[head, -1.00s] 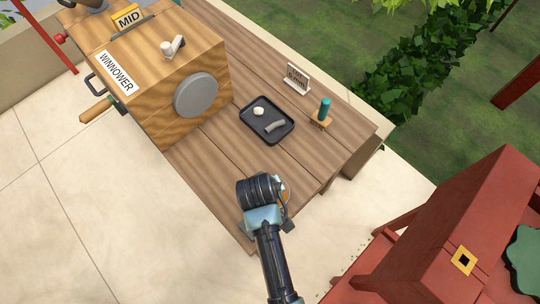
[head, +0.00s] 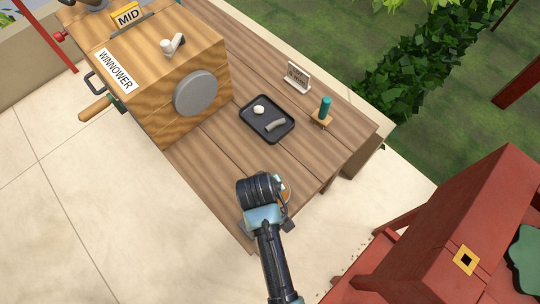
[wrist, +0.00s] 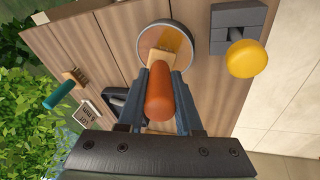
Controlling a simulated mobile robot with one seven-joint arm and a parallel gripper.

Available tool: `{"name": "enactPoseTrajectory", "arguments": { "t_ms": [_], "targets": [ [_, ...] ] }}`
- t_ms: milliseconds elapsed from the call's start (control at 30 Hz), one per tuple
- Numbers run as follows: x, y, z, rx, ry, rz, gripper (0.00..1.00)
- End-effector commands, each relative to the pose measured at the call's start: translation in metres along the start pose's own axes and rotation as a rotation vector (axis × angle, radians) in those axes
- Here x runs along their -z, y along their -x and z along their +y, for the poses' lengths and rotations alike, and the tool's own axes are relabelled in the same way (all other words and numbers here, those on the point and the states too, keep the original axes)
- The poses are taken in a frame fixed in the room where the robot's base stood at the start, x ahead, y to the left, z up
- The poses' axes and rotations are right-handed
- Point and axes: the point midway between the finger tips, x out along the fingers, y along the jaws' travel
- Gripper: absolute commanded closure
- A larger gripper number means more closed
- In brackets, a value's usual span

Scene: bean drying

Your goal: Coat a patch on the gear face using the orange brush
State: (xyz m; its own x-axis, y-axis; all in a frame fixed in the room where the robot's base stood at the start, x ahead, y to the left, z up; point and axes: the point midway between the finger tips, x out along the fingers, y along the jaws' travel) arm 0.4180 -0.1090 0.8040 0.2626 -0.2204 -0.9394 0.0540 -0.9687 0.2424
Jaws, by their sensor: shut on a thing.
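My gripper (wrist: 160,90) is shut on the orange brush (wrist: 158,98), held by its orange handle. The brush's pale wooden head points at a round, grey-rimmed piece with an amber face (wrist: 177,40) and overlaps it in the wrist view. I cannot tell whether the bristles touch it, or whether this is the gear face. In the head view my gripper (head: 264,190) is over the table's near end, its fingers mostly hidden by my wrist.
A wooden winnower (head: 175,75) with a grey disc (head: 196,93) stands at the left. A black tray (head: 248,122), a small sign (head: 298,77) and a teal-handled brush (head: 325,108) are farther back. A grey block (wrist: 229,18) with a yellow knob (wrist: 247,59) is beside the round piece.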

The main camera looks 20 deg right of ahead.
Motion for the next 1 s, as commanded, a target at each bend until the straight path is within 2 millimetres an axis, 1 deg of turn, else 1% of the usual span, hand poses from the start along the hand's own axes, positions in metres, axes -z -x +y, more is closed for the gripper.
{"name": "enactPoseTrajectory", "arguments": {
  "t_ms": [600, 1000],
  "targets": [
    [-0.0015, -0.0072, -0.0018, 0.0, 0.0, 0.001, 1.0],
    [-0.0014, -0.0066, -0.0016, 0.0, 0.0, 0.001, 1.0]
  ]
}}
